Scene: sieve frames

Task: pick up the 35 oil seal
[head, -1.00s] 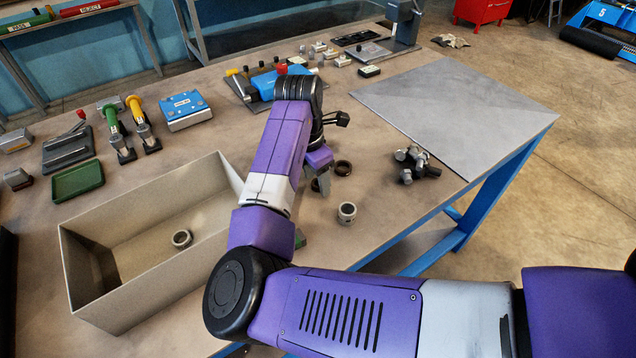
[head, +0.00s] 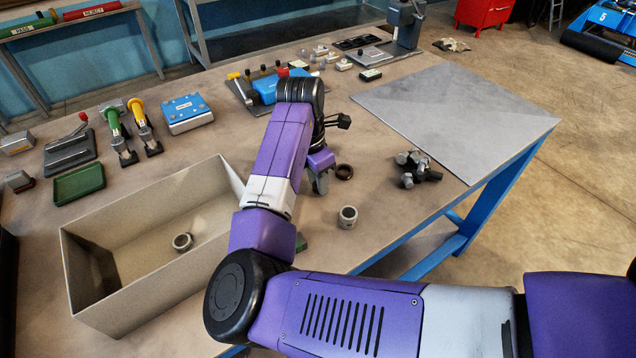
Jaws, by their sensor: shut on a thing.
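My gripper (head: 320,181) is in the head view, right of the large bin, pointing down close to the tabletop. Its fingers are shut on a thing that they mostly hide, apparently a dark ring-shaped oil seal. Another dark brown ring, an oil seal (head: 344,172), lies flat on the table just right of the fingers, apart from them. No size mark can be read on either ring.
A grey metal bushing (head: 348,216) stands below the gripper. A large beige bin (head: 92,290) at left holds another bushing (head: 182,242). A cluster of dark and grey fittings (head: 416,170) lies at right. A bare grey sheet (head: 455,115) covers the right end.

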